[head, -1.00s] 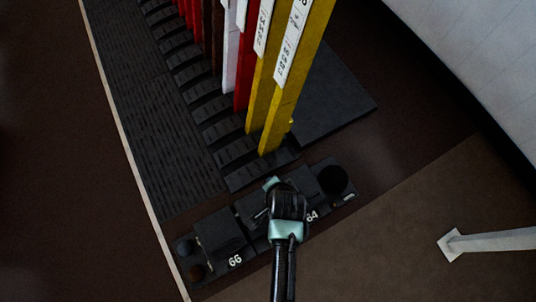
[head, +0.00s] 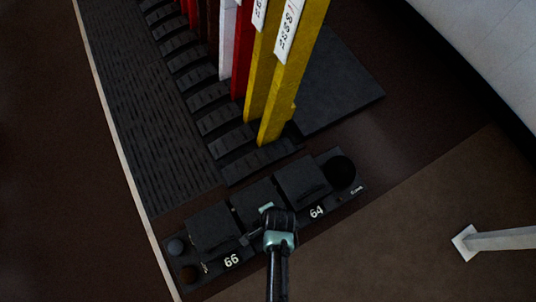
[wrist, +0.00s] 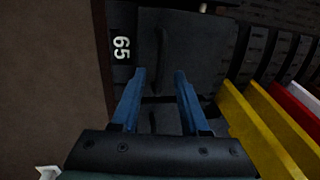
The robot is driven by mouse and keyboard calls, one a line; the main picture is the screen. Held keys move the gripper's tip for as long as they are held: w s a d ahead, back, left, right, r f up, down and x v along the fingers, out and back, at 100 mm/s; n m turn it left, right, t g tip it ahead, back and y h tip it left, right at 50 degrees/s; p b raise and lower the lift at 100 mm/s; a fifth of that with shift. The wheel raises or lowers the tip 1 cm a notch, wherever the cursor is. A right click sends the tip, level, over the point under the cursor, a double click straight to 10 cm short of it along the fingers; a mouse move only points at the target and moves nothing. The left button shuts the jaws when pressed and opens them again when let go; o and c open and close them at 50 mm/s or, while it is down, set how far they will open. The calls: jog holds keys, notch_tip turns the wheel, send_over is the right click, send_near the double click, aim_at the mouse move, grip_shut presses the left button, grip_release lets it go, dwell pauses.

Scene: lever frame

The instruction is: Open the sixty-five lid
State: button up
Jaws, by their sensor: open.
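The sixty-five lid is the dark middle lid in the head view (head: 252,196), between the lids marked 66 and 64. Its near part and number are hidden by my gripper (head: 266,220). In the wrist view the white 65 label (wrist: 121,48) is beside the dark lid (wrist: 200,60), which has a raised ridge handle (wrist: 161,48). The lid looks shut. My gripper (wrist: 159,73) is open, with its blue fingers apart and their tips over the lid's lower part in the picture. Nothing is held. I cannot tell whether the tips touch it.
The 66 lid (head: 212,228) lies to the left and the 64 lid (head: 302,180) to the right. Two yellow levers (head: 289,95) stand close behind the lids, with red and white levers beyond. A dark round knob (head: 342,171) is at the right end.

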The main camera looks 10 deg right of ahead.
jog(key=shift+w+f, duration=0.15)
jog(key=shift+f, duration=0.5)
grip_shut()
dwell(1.0)
